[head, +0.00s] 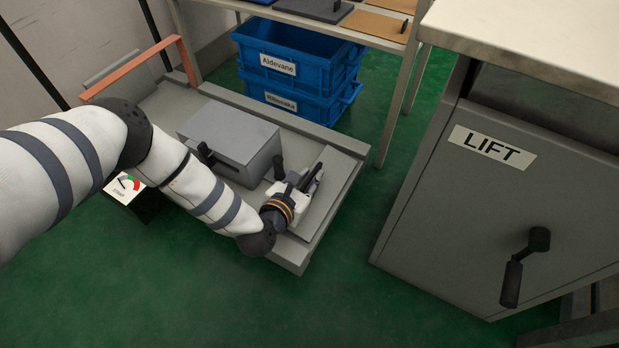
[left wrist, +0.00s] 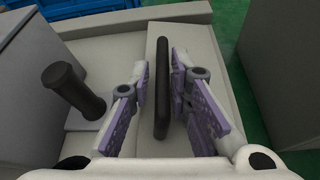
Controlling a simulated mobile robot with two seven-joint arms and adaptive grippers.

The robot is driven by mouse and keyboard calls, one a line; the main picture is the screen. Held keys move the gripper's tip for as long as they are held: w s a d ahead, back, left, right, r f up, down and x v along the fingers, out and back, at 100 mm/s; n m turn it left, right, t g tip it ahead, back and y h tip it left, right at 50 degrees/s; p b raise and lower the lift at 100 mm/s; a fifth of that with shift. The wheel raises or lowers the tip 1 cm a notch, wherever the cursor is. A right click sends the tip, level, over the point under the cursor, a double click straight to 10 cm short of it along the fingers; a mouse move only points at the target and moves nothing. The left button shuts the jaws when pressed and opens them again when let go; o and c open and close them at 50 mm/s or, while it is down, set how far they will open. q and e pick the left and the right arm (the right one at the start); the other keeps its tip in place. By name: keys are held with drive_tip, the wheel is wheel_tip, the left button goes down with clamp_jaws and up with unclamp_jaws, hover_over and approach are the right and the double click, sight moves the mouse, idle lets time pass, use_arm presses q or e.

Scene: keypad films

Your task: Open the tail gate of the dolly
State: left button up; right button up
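The dolly (head: 340,160) is a low grey platform with an orange push bar at its far left end. Near its right end, a long black bar handle (left wrist: 162,85) stands out from a pale grey panel, which looks like the tail gate, though its outline is partly hidden by my gripper. My left gripper (head: 309,180) is over this end of the dolly. In the left wrist view its purple-padded fingers (left wrist: 168,105) are spread on either side of the black bar, with small gaps visible. My right gripper is in neither view.
A grey box (head: 232,140) sits on the dolly beside my left forearm. A black upright lever (left wrist: 72,88) stands left of the fingers. Blue crates (head: 290,62) are behind, under a shelf. A grey LIFT cabinet (head: 480,210) stands right; green floor lies between.

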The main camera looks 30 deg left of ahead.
use_arm(q)
drive_tip(key=shift+d, duration=0.1)
drive_tip(key=v, duration=1.2)
